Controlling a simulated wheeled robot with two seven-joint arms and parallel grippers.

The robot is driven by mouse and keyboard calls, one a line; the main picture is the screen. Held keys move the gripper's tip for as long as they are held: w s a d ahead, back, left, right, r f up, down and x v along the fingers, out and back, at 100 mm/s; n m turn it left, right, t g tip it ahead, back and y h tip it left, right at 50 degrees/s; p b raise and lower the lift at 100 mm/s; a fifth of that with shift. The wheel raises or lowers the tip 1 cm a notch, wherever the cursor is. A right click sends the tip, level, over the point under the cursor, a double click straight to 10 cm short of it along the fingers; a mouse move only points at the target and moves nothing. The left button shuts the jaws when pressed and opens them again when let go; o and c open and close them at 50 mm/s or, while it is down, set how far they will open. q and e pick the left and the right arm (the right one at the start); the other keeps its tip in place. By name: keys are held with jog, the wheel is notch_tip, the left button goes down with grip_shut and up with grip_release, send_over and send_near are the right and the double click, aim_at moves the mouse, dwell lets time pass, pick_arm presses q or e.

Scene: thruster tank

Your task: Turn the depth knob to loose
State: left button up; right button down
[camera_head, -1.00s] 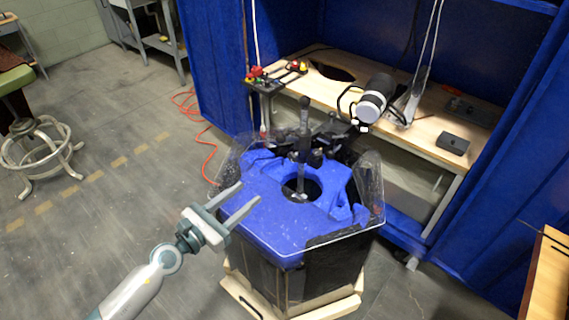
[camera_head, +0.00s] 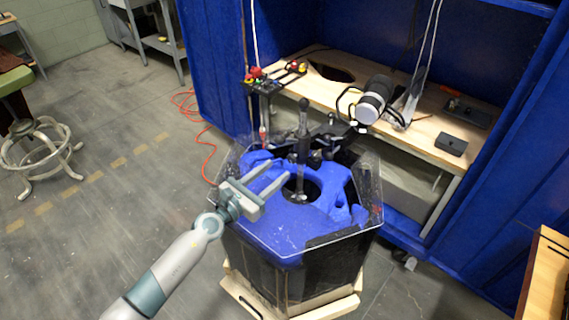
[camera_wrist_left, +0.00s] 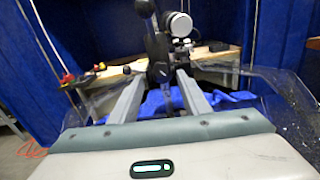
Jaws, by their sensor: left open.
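A dark upright shaft with a black grip (camera_head: 303,118) rises from the round opening in the blue tank top (camera_head: 268,222). Black clamp parts with small rounded knobs (camera_head: 315,158) sit around the shaft; I cannot tell which is the depth knob. My left gripper (camera_head: 279,170) is open and empty, over the tank top, with its fingertips left of the shaft and apart from it. In the left wrist view the gripper (camera_wrist_left: 159,76) points at the shaft (camera_wrist_left: 157,50), which shows between the fingers. My right gripper is not in view.
A clear hexagonal shield (camera_head: 371,185) edges the tank. A small rack with red and yellow knobs (camera_head: 262,84) stands behind the tank. Open floor lies left.

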aim_at(290, 159)
pick_arm(q)
jog(key=x, duration=0.4)
jog(key=shift+w+d, duration=0.2)
jog(key=shift+w, duration=0.1)
jog(key=shift+w+d+b, duration=0.2)
jog(key=shift+w+b, duration=0.05)
jog(key=shift+b, duration=0.05)
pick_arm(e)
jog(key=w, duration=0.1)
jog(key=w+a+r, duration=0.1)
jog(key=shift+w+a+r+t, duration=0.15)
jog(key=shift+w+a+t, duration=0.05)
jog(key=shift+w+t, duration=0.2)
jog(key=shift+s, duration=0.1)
pick_arm(q)
jog(key=c, duration=1)
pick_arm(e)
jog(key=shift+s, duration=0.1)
